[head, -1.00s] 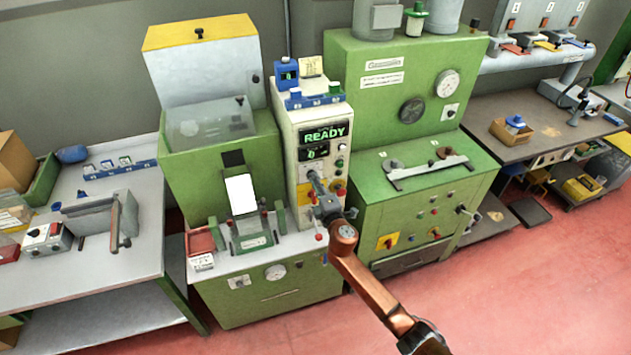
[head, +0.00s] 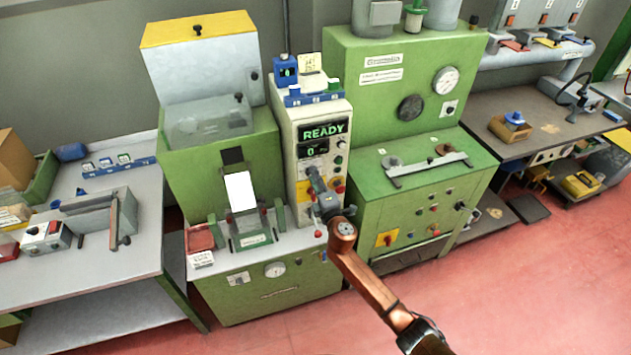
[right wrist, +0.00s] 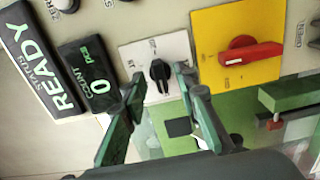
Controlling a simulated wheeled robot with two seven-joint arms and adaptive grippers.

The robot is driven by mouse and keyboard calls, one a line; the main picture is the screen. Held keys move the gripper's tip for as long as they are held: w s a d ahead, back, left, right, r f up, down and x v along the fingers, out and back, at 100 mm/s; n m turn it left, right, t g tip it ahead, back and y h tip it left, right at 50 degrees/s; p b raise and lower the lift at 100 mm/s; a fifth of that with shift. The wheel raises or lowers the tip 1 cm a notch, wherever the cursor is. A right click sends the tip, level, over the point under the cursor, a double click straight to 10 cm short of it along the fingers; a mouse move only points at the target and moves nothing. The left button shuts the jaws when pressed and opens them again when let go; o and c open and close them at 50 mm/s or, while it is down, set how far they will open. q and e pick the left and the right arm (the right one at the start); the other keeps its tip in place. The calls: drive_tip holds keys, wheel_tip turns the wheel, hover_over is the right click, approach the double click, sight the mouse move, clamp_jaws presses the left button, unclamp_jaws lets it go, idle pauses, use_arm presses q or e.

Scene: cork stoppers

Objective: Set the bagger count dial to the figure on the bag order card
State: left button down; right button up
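The count dial (right wrist: 160,75) is a black knob on a white plate in the right wrist view. Beside it, the count display (right wrist: 95,82) reads 0 pcs. In the head view the same display (head: 313,150) sits under the READY screen (head: 323,132). My right gripper (right wrist: 160,82) is open, with its green-grey fingertips one on each side of the dial; I cannot tell whether they touch it. My left gripper is out of view.
A red rotary switch (right wrist: 250,54) on a yellow plate is right of the dial. A green bar (right wrist: 290,93) juts out below it. A white bag (head: 241,191) hangs at the green bagger, left of the cabinet (head: 290,120). The red floor is clear in front.

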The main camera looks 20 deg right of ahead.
drive_tip(key=s, duration=1.2)
drive_tip(key=shift+d, duration=0.2)
drive_tip(key=s+d+f+m+g+h, duration=0.1)
drive_tip(key=s+d+f+m+g, duration=0.15)
drive_tip(key=f, duration=0.95)
drive_tip(key=s+d+f+m+g, duration=0.2)
drive_tip(key=s+d+f, duration=0.15)
drive_tip(key=f, duration=0.75)
drive_tip(key=s+d+f+m+g+h, duration=0.1)
drive_tip(key=s+d+f+m+g, duration=0.15)
drive_tip(key=f, duration=0.95)
drive_tip(key=s+d+f+m+g, duration=0.2)
drive_tip(key=s+f, duration=0.6)
drive_tip(key=f, duration=0.1)
drive_tip(key=s+d+f+m+g, duration=0.1)
drive_tip(key=s+d+f+g, duration=0.1)
drive_tip(key=s+f, duration=0.65)
drive_tip(key=s+f+m+g, duration=0.2)
drive_tip(key=s+f, duration=0.3)
drive_tip(key=s, duration=0.8)
drive_tip(key=s+a+f+m+g, duration=0.1)
drive_tip(key=s+f, duration=0.5)
drive_tip(key=s, duration=0.7)
drive_tip(key=s+a+f+m+g+y, duration=0.1)
drive_tip(key=s+f+m+g, duration=0.2)
drive_tip(key=s, duration=1)
wheel_tip(320, 180, down, 3)
drive_tip(key=shift+s+a+f+m, duration=0.1)
drive_tip(key=shift+s+a+m, duration=0.15)
drive_tip(key=shift+m, duration=0.35)
